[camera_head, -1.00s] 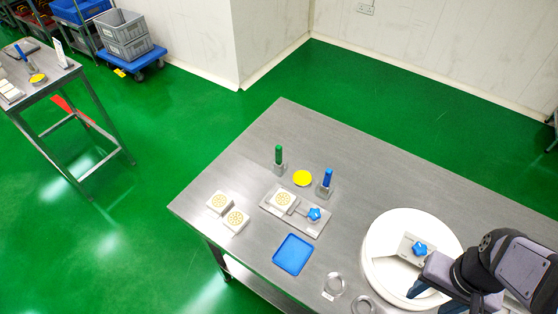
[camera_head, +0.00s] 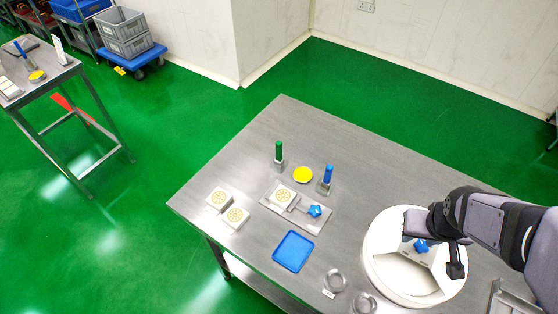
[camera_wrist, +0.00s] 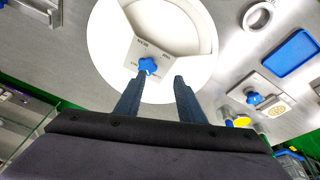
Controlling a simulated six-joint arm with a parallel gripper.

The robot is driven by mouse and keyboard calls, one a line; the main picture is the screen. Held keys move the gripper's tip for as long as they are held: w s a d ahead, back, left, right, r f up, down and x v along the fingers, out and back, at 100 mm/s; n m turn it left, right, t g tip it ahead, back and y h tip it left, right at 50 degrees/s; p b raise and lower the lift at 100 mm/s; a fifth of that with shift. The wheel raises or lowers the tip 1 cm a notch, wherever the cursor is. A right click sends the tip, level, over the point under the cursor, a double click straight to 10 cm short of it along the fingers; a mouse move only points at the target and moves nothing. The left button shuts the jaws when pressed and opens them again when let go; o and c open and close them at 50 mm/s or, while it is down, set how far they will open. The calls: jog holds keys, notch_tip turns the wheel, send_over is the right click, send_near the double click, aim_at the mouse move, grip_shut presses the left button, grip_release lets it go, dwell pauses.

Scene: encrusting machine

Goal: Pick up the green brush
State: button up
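The green brush (camera_head: 279,152) stands upright in a small metal holder at the back left of the steel table in the head view. I cannot make it out in the wrist view. My gripper (camera_wrist: 158,85) shows two dark blue fingers, spread apart with nothing between them. It is above the round white drum, far to the right of the brush. In the head view my arm comes in from the right and the fingertips are hard to see.
A blue-handled tool (camera_head: 327,177) stands upright beside a yellow disc (camera_head: 303,175), near the brush. A plate with a blue star knob (camera_head: 315,211), a blue tray (camera_head: 293,252), white moulds (camera_head: 236,217), metal rings (camera_head: 335,280) and the white drum (camera_head: 378,273) share the table (camera_head: 350,152).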

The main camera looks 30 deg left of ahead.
jog(key=w+a+n+t+y+b, duration=0.1)
jog(key=w+a+n, duration=0.1)
jog(key=w+a, duration=0.35)
jog(key=w+a+n+t+y, duration=0.1)
jog(key=w+a+n+t, duration=0.1)
jog(key=a, duration=0.6)
jog(key=n+t+y+b, duration=0.1)
jog(key=n+y+b, duration=0.2)
jog(key=y+b, duration=0.4)
send_near(278, 153)
jog(key=shift+y, duration=0.6)
jog(key=x, duration=0.4)
jog(key=d+f+x, duration=0.1)
jog(key=x, duration=0.1)
jog(key=shift+w+a+p, duration=0.25)
jog(key=shift+w+p, duration=0.1)
jog(key=shift+w, duration=0.1)
jog(key=shift+a+f+t+y, duration=0.15)
jog(key=shift+a+t+y, duration=0.2)
jog(key=shift+a, duration=0.2)
jog(key=shift+x, duration=1.1)
jog(key=shift+w+f, duration=0.1)
jog(key=shift+d+f+p+x, duration=0.15)
jog(key=shift+p+x, duration=0.4)
jog(key=shift+x, duration=0.7)
jog(key=shift+d+f+p+x, duration=0.15)
jog(key=shift+p+x, duration=0.35)
jog(key=shift+x, duration=0.7)
jog(key=shift+w, duration=0.15)
grip_shut()
